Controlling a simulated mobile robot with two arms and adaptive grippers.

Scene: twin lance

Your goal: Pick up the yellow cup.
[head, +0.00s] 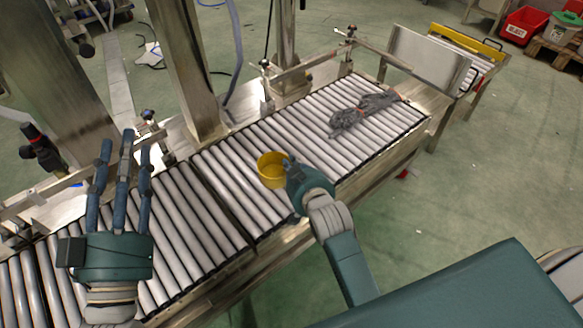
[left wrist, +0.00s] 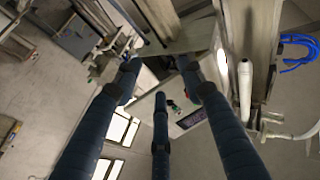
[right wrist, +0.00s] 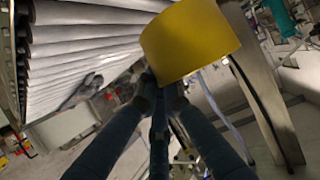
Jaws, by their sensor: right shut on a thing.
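The yellow cup (head: 269,172) shows over the middle of the roller conveyor (head: 225,185) in the head view, its round opening facing up. My right gripper (head: 291,170) is shut on the side of the cup nearest my right arm. In the right wrist view the cup (right wrist: 190,45) is large, at the tips of the right fingers (right wrist: 163,92), which partly pass behind it. I cannot tell whether its base touches the rollers. My left gripper (head: 124,145) is open and empty above the conveyor's left part. Its spread fingers (left wrist: 160,85) also show in the left wrist view.
A grey bundle (head: 362,112) lies on the rollers at the far right. Metal posts (head: 188,65) and rails stand along the conveyor's back side. A red crate (head: 523,26) is far off at the top right. The rollers between cup and bundle are clear.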

